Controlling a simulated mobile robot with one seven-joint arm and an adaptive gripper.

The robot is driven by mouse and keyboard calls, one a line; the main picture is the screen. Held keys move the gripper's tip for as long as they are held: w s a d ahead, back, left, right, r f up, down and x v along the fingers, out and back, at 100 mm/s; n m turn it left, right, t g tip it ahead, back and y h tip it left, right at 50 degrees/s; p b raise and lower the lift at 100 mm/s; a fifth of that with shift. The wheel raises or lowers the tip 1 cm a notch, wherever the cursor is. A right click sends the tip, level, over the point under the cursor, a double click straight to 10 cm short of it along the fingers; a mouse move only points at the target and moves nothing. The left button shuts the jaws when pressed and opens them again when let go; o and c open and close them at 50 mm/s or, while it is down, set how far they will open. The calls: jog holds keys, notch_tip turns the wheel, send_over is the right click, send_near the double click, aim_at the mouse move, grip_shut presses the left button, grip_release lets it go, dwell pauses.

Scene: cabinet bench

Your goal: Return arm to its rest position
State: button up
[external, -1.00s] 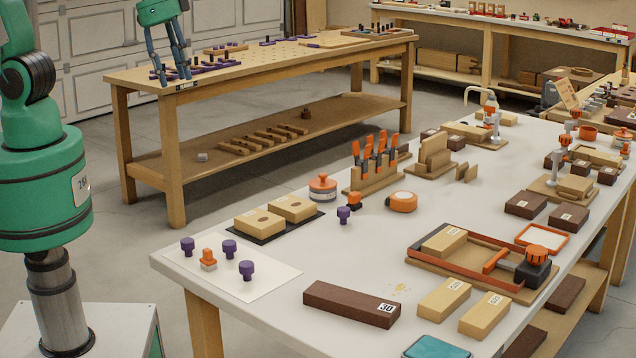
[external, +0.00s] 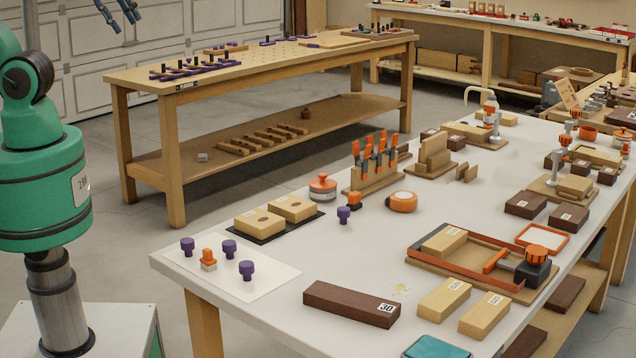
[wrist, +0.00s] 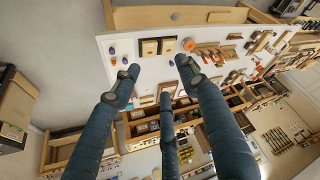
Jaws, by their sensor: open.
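My gripper (external: 120,14) is at the top left of the external view, partly cut off by the top edge. It is raised in front of the garage door, above the left end of the back wooden table, and touches nothing. In the wrist view my gripper (wrist: 158,75) has its dark blue fingers spread, with nothing held between them. My green arm and its column stand at the left of the external view.
The white-topped bench (external: 350,250) holds purple knobs, tan blocks, clamps and a dark brown block (external: 350,304). The back wooden table (external: 280,62) carries purple and black parts. Open floor (external: 110,265) lies between my base and both tables.

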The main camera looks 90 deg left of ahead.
jog(key=shift+f+b, duration=0.4)
